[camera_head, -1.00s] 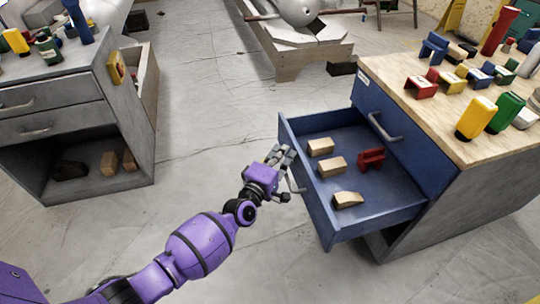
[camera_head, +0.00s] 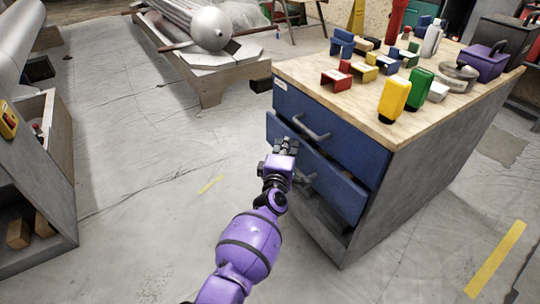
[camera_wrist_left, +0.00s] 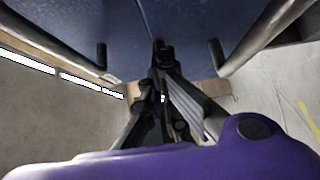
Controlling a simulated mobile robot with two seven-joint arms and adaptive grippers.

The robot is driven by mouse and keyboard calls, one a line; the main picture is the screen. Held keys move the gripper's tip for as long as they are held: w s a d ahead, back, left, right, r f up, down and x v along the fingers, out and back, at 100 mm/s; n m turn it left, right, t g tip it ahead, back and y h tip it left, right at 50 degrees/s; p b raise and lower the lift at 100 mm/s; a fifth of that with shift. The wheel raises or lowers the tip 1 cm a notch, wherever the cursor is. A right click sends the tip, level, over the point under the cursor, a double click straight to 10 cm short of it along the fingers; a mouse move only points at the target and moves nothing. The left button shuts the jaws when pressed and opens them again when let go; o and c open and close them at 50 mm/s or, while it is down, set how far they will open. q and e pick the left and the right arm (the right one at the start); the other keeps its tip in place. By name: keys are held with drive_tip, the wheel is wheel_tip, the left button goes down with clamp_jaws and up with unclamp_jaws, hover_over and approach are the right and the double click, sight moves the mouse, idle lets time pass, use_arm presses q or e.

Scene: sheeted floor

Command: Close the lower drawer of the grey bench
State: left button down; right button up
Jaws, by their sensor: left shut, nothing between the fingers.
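The grey-sided bench (camera_head: 400,190) has a wooden top and blue drawer fronts. Its upper drawer (camera_head: 335,130) looks shut and has a grey bar handle. Its lower drawer (camera_head: 335,187) stands a little out from the body, its contents hidden. My left gripper (camera_head: 285,143) is shut and empty, with its fingertips at the lower drawer's front, above the lower handle (camera_head: 303,179). In the left wrist view the shut fingers (camera_wrist_left: 163,50) reach to the blue drawer front (camera_wrist_left: 190,22), between two handle posts. I cannot tell whether they press on it. My right gripper is out of view.
Blocks and yellow and green bottles (camera_head: 395,97) stand on the bench top. Another grey cabinet (camera_head: 40,185) is at the left edge. A wooden platform (camera_head: 205,80) with a metal cylinder is behind. The floor left of the bench is clear.

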sight(295, 139)
use_arm(q)
drive_tip(key=shift+w+d+f+b, duration=0.1)
drive_tip(key=shift+w+d+b, duration=0.15)
drive_tip(key=shift+w+d, duration=0.25)
drive_tip(key=shift+w+d+b, duration=0.2)
drive_tip(key=shift+w+d, duration=0.1)
drive_tip(key=shift+d, duration=0.35)
drive_tip(key=shift+w+d+r, duration=0.15)
drive_tip(key=shift+d+r, duration=0.05)
drive_tip(key=shift+r, duration=0.15)
